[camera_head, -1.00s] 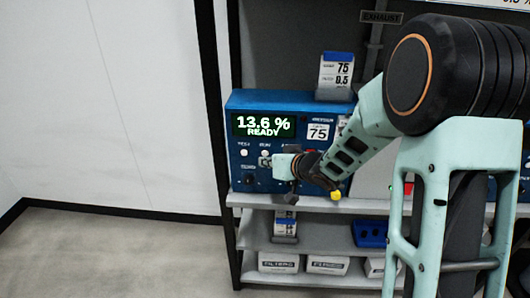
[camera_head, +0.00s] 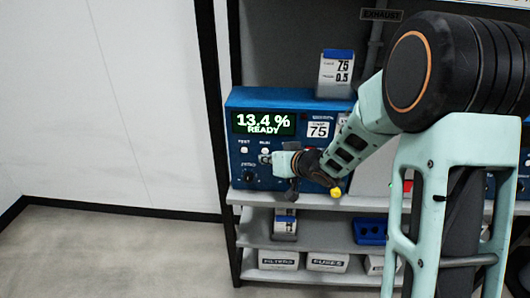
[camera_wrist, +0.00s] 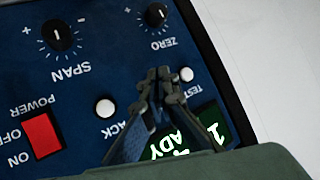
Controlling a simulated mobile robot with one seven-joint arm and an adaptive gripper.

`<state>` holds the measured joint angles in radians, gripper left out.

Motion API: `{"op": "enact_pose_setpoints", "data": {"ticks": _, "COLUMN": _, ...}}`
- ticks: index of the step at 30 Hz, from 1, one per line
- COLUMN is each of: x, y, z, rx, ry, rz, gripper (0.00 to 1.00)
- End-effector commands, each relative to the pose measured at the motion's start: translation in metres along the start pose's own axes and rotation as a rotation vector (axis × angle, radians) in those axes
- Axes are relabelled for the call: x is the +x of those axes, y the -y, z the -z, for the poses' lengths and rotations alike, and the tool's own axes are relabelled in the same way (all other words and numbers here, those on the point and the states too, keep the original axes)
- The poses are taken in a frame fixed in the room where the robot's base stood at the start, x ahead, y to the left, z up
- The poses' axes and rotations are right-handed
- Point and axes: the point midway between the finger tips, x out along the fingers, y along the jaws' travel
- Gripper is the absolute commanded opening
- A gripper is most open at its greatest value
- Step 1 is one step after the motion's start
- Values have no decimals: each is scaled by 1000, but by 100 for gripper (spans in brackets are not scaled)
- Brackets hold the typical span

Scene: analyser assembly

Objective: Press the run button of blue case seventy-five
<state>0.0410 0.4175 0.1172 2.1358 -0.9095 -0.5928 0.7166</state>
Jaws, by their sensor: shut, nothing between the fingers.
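The blue case (camera_head: 240,175) marked 75 stands on the shelf in the head view. Its display (camera_head: 263,123) reads 13.4 % READY. The white run button (camera_head: 265,151) is under the RUN label, with the test button (camera_head: 244,150) to its left. My gripper (camera_head: 266,158) is shut and empty, its tips just below the run button in the picture; contact cannot be told. In the wrist view the panel is upside down. My shut fingertips (camera_wrist: 165,76) lie between the test button (camera_wrist: 186,74) and the ACK button (camera_wrist: 105,107); the run button is hidden there.
The wrist view shows the SPAN knob (camera_wrist: 60,36), the ZERO knob (camera_wrist: 154,15) and a red power switch (camera_wrist: 41,136). Lower shelves hold a blue bin (camera_head: 370,231) and labelled boxes (camera_head: 278,260).

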Motion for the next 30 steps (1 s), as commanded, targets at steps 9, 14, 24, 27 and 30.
{"op": "enact_pose_setpoints", "data": {"ticks": 9, "x": 0, "y": 0, "z": 0, "rx": 0, "ry": 0, "rz": 0, "gripper": 0}}
{"op": "enact_pose_setpoints", "data": {"ticks": 14, "x": 0, "y": 0, "z": 1, "rx": 0, "ry": 0, "rz": 0, "gripper": 0}}
{"op": "enact_pose_setpoints", "data": {"ticks": 24, "x": 6, "y": -4, "z": 5, "rx": 0, "ry": 0, "rz": 0, "gripper": 0}}
{"op": "enact_pose_setpoints", "data": {"ticks": 27, "x": 6, "y": -4, "z": 4, "rx": 0, "ry": 0, "rz": 0, "gripper": 0}}
{"op": "enact_pose_setpoints", "data": {"ticks": 30, "x": 6, "y": -4, "z": 4, "rx": 0, "ry": 0, "rz": 0, "gripper": 0}}
